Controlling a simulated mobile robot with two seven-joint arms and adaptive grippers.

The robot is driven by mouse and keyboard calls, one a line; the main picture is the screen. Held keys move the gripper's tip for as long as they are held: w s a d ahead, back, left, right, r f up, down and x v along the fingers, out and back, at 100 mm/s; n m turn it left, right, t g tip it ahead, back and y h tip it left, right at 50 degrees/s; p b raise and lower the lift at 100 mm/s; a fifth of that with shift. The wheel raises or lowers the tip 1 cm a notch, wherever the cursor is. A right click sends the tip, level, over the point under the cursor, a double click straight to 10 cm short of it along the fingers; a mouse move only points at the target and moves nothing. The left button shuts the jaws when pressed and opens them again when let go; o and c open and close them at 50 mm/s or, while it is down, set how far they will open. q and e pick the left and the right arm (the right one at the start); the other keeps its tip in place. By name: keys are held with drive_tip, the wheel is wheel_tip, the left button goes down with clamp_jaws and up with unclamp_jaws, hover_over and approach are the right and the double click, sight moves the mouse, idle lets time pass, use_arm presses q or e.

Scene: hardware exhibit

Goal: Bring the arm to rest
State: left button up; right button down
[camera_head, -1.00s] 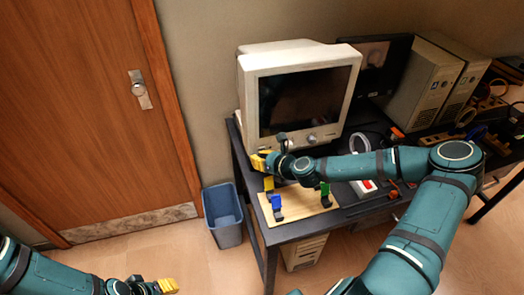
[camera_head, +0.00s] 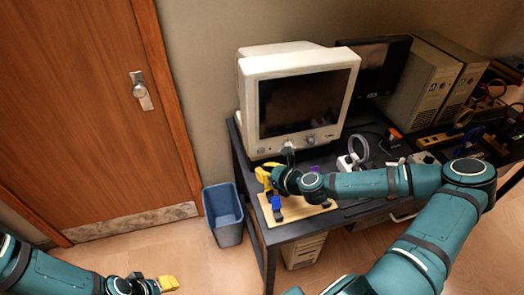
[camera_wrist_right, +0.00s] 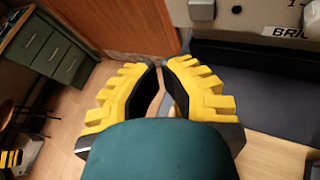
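My right arm reaches in from the right over the desk. Its gripper (camera_head: 263,175) hangs by the left end of a wooden board with coloured blocks, in front of the monitor. In the right wrist view, the two yellow stepped fingers (camera_wrist_right: 161,68) stand slightly apart, with floor visible through the narrow gap and nothing held. My left gripper (camera_head: 168,283) shows at the bottom left, over the floor, as a small yellow tip; whether its fingers are apart cannot be made out.
The board (camera_head: 290,212) carries a blue block (camera_head: 276,203) and a purple one (camera_head: 314,169). A beige monitor (camera_head: 300,95), a dark screen (camera_head: 382,65) and computer towers (camera_head: 425,80) stand behind. A blue-grey bin (camera_head: 223,214) stands left of the desk. The floor near the door is clear.

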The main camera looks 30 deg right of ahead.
drive_tip(key=shift+s+a, duration=0.2)
drive_tip(key=shift+s, duration=0.7)
drive_tip(key=s+a+f+n+g+y, duration=0.2)
drive_tip(key=a+f+n+g, duration=0.15)
drive_tip(key=a+n, duration=0.35)
drive_tip(key=s+a+f+n+g+y, duration=0.1)
drive_tip(key=s+a+f+n+g, duration=0.2)
drive_tip(key=a+n, duration=0.45)
drive_tip(key=s+a+f+n+g+h+b, duration=0.2)
drive_tip(key=s+n, duration=0.6)
drive_tip(key=n, duration=1)
drive_tip(key=shift+s+a+f+g+h, duration=0.35)
drive_tip(key=shift+a+f+g+h, duration=0.25)
drive_tip(key=shift+a+f+g, duration=0.85)
